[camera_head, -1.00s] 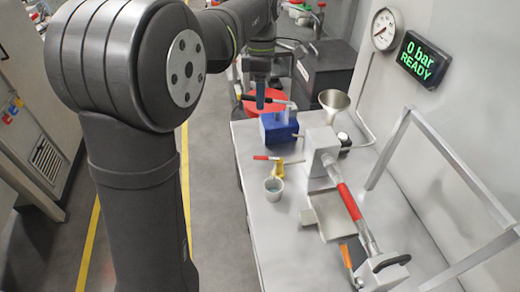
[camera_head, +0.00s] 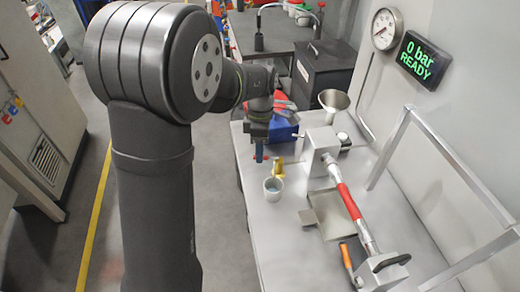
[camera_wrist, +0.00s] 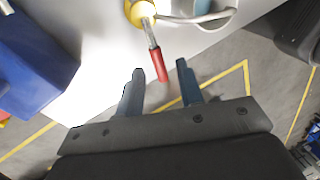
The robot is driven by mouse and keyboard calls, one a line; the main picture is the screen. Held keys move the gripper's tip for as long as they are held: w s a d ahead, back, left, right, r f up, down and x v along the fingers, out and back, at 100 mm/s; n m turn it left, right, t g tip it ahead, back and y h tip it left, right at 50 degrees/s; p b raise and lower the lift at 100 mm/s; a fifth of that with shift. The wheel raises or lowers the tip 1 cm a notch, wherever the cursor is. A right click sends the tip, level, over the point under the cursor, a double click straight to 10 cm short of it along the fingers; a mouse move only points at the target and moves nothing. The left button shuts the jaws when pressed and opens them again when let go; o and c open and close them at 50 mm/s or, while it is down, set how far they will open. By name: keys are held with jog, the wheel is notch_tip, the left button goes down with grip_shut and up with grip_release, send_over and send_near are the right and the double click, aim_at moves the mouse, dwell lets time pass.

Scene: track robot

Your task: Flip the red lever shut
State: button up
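The red lever (camera_wrist: 159,65) sticks out from a yellow valve body (camera_wrist: 140,12) at the top of the wrist view. In the head view the yellow valve (camera_head: 279,168) stands on the bench beside a white cup, and its red handle is hidden behind my gripper. My gripper (camera_wrist: 160,71) is open, its two blue fingers apart. In the wrist view the lever's free end lies between the fingertips, with a gap on both sides. I cannot tell how deep it sits. In the head view my gripper (camera_head: 260,152) hangs at the bench's left edge.
The white cup (camera_head: 273,188) stands just in front of the valve. A blue block (camera_head: 284,131) is behind it, and a funnel (camera_head: 333,101) and a red-banded pipe (camera_head: 349,202) are to the right. The display (camera_head: 420,60) reads 0 bar READY. The floor left of the bench (camera_head: 240,155) is clear.

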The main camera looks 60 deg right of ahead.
jog(key=shift+f, duration=0.2)
jog(key=shift+c, duration=0.4)
grip_shut()
jog(key=shift+a, duration=0.1)
jog(key=shift+s+a+n+g, duration=0.15)
jog(key=shift+s+a+n, duration=0.15)
jog(key=shift+n, duration=0.5)
jog(key=shift+s+a+n+g, duration=0.15)
jog(key=shift+a+n, duration=0.15)
jog(key=shift+n, duration=0.5)
jog(key=shift+o, duration=0.4)
grip_release()
